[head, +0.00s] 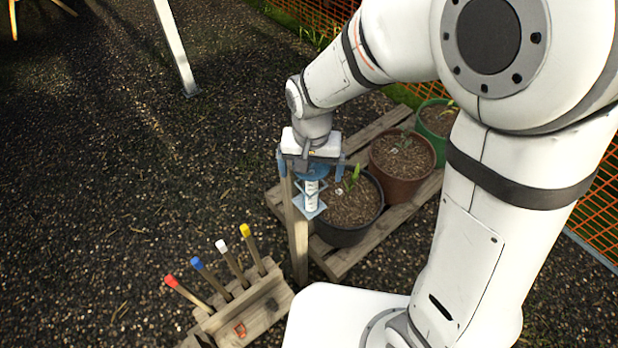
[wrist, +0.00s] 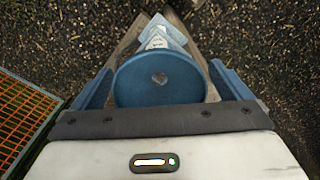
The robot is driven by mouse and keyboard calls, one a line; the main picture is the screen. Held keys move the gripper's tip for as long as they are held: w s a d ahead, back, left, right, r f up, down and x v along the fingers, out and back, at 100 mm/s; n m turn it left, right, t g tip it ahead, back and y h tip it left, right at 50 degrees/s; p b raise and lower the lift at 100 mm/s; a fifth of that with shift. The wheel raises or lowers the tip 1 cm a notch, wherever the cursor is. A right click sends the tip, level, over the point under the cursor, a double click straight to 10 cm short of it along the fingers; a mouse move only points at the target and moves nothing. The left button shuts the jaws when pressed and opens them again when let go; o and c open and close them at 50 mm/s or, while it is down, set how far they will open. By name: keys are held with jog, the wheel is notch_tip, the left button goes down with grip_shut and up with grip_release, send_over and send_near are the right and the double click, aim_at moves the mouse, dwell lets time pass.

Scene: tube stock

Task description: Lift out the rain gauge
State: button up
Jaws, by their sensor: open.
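The rain gauge (head: 312,196) is a clear tube with a white scale and blue parts, held upright in a blue bracket (head: 308,212) on a wooden post (head: 298,240). Its round blue top (wrist: 160,78) fills the middle of the wrist view, with the white scale (wrist: 157,40) beyond it. My gripper (head: 311,166) is above the post and around the top of the gauge. Its blue fingers (wrist: 160,86) stand apart on both sides of the blue top, with a gap showing on the right side. Whether the left finger touches it is hard to tell.
A wooden pallet (head: 352,252) with a black pot (head: 350,205), a brown pot (head: 402,160) and a green pot (head: 436,120) is right beside the post. A wooden rack (head: 250,310) with several colour-tipped sticks stands at the front left. Gravel on the left is open.

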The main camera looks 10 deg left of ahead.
jog(key=shift+f, duration=0.1)
jog(key=shift+c, duration=0.3)
jog(key=c, duration=1.1)
jog(key=shift+o, duration=0.2)
